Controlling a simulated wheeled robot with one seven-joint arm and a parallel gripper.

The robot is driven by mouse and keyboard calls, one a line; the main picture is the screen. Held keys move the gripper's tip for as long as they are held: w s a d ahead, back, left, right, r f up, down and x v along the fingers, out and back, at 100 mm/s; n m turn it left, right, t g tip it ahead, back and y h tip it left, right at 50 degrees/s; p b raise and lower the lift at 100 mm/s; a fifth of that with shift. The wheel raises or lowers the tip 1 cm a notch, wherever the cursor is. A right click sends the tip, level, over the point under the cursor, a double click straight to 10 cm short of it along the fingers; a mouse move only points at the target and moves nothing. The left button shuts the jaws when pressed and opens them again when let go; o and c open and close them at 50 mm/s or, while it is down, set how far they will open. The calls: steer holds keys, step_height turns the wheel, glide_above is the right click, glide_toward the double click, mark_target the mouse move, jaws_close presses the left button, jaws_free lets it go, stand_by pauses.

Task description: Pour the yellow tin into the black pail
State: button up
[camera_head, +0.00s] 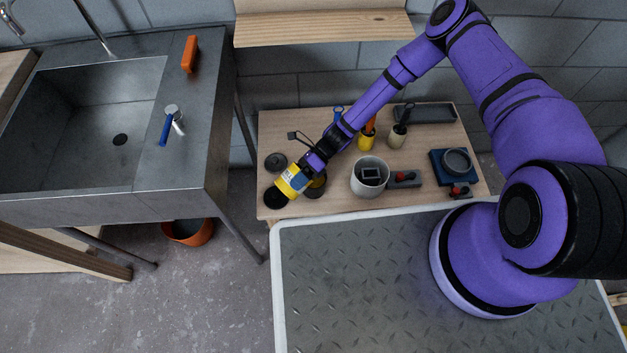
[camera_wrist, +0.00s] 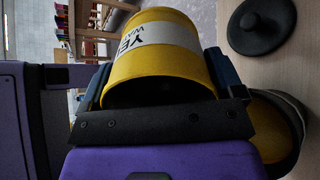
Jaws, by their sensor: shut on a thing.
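The yellow tin (camera_head: 290,181) has a pale label band and is held well tilted over the left end of the low bench. My gripper (camera_head: 301,172) is shut on it. In the wrist view the tin (camera_wrist: 160,62) sits between the fingers of my gripper (camera_wrist: 165,95). Its contents cannot be made out. A black round thing (camera_head: 274,197) lies just beneath the tin, partly hidden by it. A dark round vessel with yellow on it (camera_head: 316,188) stands right beside, partly behind my gripper. I cannot tell for certain which of these is the black pail.
A dark knobbed lid (camera_wrist: 262,22) lies on the wood in the wrist view. A dark round piece (camera_head: 276,161) lies behind the tin. A pale pot (camera_head: 369,177) stands to the right, with a blue block (camera_head: 440,168) farther right. The sink (camera_head: 110,120) stands left.

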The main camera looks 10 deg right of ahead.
steer(key=shift+s+a+r+h, duration=0.1)
steer(key=shift+r+h, duration=0.25)
steer(key=shift+h, duration=0.15)
steer(key=shift+s+a+f+t+h+b, duration=0.1)
steer(key=shift+f+t+h+b, duration=0.1)
steer(key=shift+f+t+h, duration=0.3)
steer(key=shift+s+a+f+t+h+b, duration=0.15)
steer(key=shift+f+t+h, duration=0.1)
steer(key=shift+t+h, duration=0.45)
steer(key=shift+a+r+t+h, duration=0.2)
steer(key=shift+t+h, duration=0.1)
steer(key=shift+h, duration=0.3)
steer(key=shift+s+t+h, duration=0.15)
steer(key=shift+t+h, duration=0.15)
steer(key=s+a+f+t+h+b, duration=0.2)
steer(key=a+f+t+h, duration=0.1)
steer(key=a+f+h, duration=0.1)
steer(key=shift+s+a+f+t+h+b, duration=0.15)
steer(key=shift+s+f+t+h+b, duration=0.2)
steer(key=shift+f+h, duration=0.55)
steer(key=shift+f, duration=0.15)
steer(key=shift+s+a, duration=0.1)
steer(key=shift+r, duration=3)
